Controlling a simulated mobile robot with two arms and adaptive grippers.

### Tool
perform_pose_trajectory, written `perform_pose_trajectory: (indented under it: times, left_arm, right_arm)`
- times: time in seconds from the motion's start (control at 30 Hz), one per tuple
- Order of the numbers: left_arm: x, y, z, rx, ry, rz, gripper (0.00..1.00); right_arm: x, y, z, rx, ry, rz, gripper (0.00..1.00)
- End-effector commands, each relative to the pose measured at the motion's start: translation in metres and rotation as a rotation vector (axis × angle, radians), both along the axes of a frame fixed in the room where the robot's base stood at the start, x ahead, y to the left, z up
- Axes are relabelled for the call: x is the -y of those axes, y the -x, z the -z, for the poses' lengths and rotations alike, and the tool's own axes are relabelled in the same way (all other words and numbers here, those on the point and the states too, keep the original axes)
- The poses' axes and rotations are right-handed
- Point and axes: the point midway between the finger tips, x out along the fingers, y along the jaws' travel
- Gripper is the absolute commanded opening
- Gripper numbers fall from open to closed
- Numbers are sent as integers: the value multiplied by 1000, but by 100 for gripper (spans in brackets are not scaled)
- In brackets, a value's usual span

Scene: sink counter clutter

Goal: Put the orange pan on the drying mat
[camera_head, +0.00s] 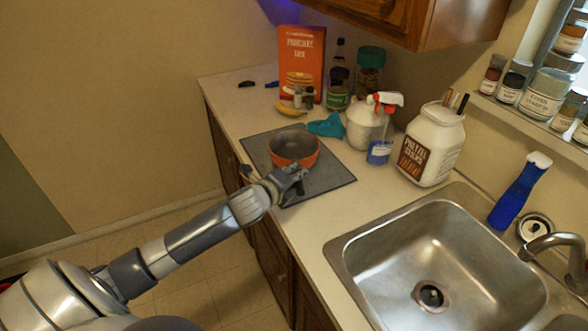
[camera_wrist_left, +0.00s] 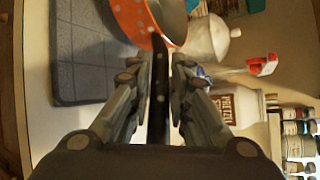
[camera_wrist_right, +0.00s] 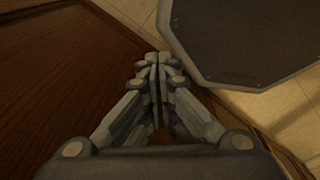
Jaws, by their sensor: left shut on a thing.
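The orange pan (camera_head: 293,148) has a grey inside and a dark handle. In the head view it appears over the dark grey drying mat (camera_head: 332,182); I cannot tell whether its base touches the mat. My left gripper (camera_head: 291,180) is shut on the pan's handle. In the left wrist view the black handle (camera_wrist_left: 159,95) runs between the fingers, with the orange pan wall (camera_wrist_left: 133,20) beyond and the mat (camera_wrist_left: 80,50) to the left. My right gripper (camera_wrist_right: 157,75) shows only in its wrist view, with its fingers together and nothing seen between them.
A pancake box (camera_head: 301,60) and a banana (camera_head: 290,109) are behind. The sink (camera_head: 440,255) is at front right.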

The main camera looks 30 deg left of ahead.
Motion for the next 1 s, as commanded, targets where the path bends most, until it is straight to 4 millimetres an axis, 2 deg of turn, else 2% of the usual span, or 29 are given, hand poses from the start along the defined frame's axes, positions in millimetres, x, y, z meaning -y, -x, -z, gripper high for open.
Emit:
perform_pose_trajectory:
  times: [0.1, 0.3, 0.43, 0.67, 1.0]
  left_arm:
    - [-14, -21, -4, 7, -1, -2, 0]
    - [-25, -38, 0, 6, -2, 2, 0]
    - [-27, -40, 6, 4, 0, 1, 0]
    - [-26, -40, 33, 5, 1, 2, 0]
    - [-26, -40, 38, 7, -3, 3, 0]
  right_arm:
    - [-4, 0, -8, 0, -5, 2, 0]
    - [-4, 1, -12, -1, -5, 2, 0]
    - [-2, 1, -14, -2, -3, 1, 0]
    - [3, 2, -23, -4, 4, -2, 0]
    - [5, 3, -22, -6, 6, -3, 0]
